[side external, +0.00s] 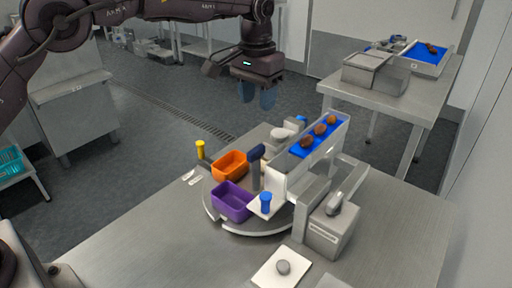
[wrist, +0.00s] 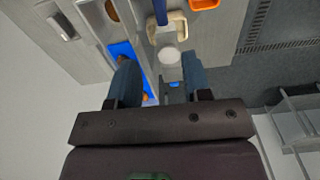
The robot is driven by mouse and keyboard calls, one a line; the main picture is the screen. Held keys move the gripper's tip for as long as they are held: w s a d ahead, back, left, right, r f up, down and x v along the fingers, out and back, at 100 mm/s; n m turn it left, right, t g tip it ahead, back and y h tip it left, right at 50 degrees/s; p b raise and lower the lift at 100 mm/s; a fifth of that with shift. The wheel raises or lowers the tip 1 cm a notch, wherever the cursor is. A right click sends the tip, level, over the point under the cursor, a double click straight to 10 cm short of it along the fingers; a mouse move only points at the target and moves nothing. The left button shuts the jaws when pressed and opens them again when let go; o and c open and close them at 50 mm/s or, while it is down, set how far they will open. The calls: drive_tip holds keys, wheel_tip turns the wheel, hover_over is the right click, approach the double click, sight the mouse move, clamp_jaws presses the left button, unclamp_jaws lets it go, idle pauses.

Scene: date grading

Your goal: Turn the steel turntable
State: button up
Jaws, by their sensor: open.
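The steel turntable (side external: 222,224) is a round plate on the steel table in the side view. It carries an orange bin (side external: 230,166), a purple bin (side external: 232,201) and an upright post with a dark blue top (side external: 256,153). A blue knob (side external: 265,203) stands at its front right, by a white plate. My gripper (side external: 257,99) hangs in the air above and behind the turntable, fingers down, touching nothing. In the wrist view the two blue fingers (wrist: 160,80) are apart and empty. The orange bin's edge (wrist: 204,4) shows at the top there.
A raised chute with a blue belt (side external: 326,138) bears three brown dates beside the turntable. A yellow-topped peg (side external: 200,150) stands at the left table edge. A grey box (side external: 333,228) and a white pad (side external: 282,268) lie nearer. The table's front left is clear.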

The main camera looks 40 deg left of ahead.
sight(256, 149)
drive_tip(key=f, duration=1.3)
drive_tip(key=shift+s, duration=0.2)
clamp_jaws()
